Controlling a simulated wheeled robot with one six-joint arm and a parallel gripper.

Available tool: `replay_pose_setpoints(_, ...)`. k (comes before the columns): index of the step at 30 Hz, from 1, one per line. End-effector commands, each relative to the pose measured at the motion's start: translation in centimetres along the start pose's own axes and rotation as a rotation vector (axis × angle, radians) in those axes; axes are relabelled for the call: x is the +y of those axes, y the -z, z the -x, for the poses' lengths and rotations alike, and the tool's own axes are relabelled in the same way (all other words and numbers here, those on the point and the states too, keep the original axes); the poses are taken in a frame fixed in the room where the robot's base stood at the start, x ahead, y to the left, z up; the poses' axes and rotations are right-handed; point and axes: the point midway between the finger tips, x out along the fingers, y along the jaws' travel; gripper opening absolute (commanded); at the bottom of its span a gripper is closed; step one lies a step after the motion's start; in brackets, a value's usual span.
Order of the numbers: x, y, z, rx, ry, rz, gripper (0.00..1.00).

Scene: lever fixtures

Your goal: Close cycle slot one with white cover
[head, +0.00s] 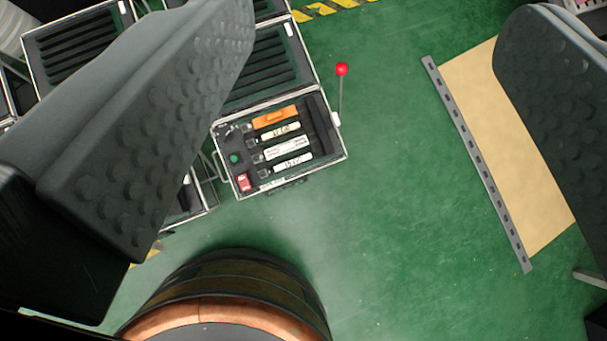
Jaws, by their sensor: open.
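My gripper (378,40) is open and empty, its two dark padded fingers wide apart at the left and right of the view. Between them, lower down on the green floor, is an open metal-edged case (328,160). Inside it are an orange cover (275,117) at the top and several white covers below, such as the upper one (280,132), the middle one (285,148) and the lowest one (292,162). Their labels are too small to read, so I cannot tell which is slot one. The gripper touches none of them. The left finger hides part of the area beside the case.
A lever with a red knob (342,69) stands at the case's right side. A green button (234,158) and a red switch (243,182) sit at its left. More dark slotted cases (75,38) lie upper left. A tan panel (520,150) with a grey strip is at right. Green floor between is clear.

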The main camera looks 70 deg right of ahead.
Motion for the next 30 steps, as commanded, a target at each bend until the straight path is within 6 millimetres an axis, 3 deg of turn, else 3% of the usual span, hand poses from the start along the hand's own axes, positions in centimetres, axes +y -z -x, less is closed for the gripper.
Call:
replay_pose_setpoints(3, -0.5, -1.9, -4.3, -0.085, 0.023, 0.033, 0.65)
replay_pose_setpoints(15, -2.5, -10.1, -16.4, -0.346, 0.113, 0.145, 0.65)
replay_pose_setpoints(23, -4.2, -16.9, -23.2, -0.510, 0.188, 0.215, 0.65)
replay_pose_setpoints(30, -6.0, -24.1, -28.4, -0.656, 0.267, 0.276, 0.65)
